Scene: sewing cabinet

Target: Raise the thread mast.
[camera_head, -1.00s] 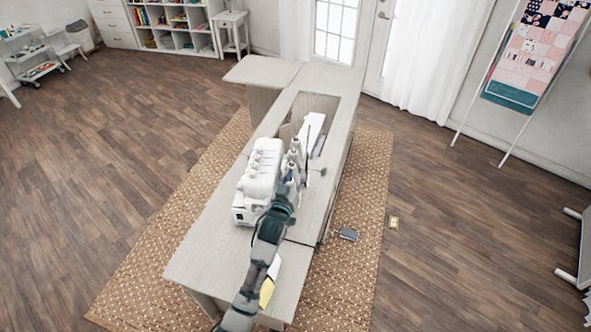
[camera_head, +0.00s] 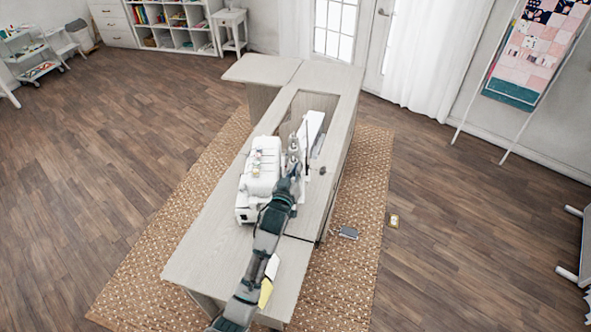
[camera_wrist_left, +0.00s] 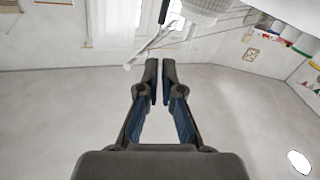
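The white serger (camera_head: 262,172) stands on the cabinet top with thread cones (camera_head: 293,150) at its right back side. A thin dark upright line (camera_head: 307,130), possibly the thread mast, shows just beyond the cones. My left gripper (camera_head: 297,168) is at the cones' near side and covers part of them; contact cannot be told. In the left wrist view, its fingertips (camera_wrist_left: 160,80) are nearly together with nothing visible between them. A pale rod (camera_wrist_left: 150,48) and a whitish ribbed cone (camera_wrist_left: 205,8) show beyond the tips, apart from them. My right gripper is out of view.
A white sewing machine (camera_head: 312,128) sits in the cabinet opening behind the cones. The cabinet top (camera_head: 205,252) is bare at the front left. A foot pedal (camera_head: 348,233) lies on the woven rug (camera_head: 355,260) at right.

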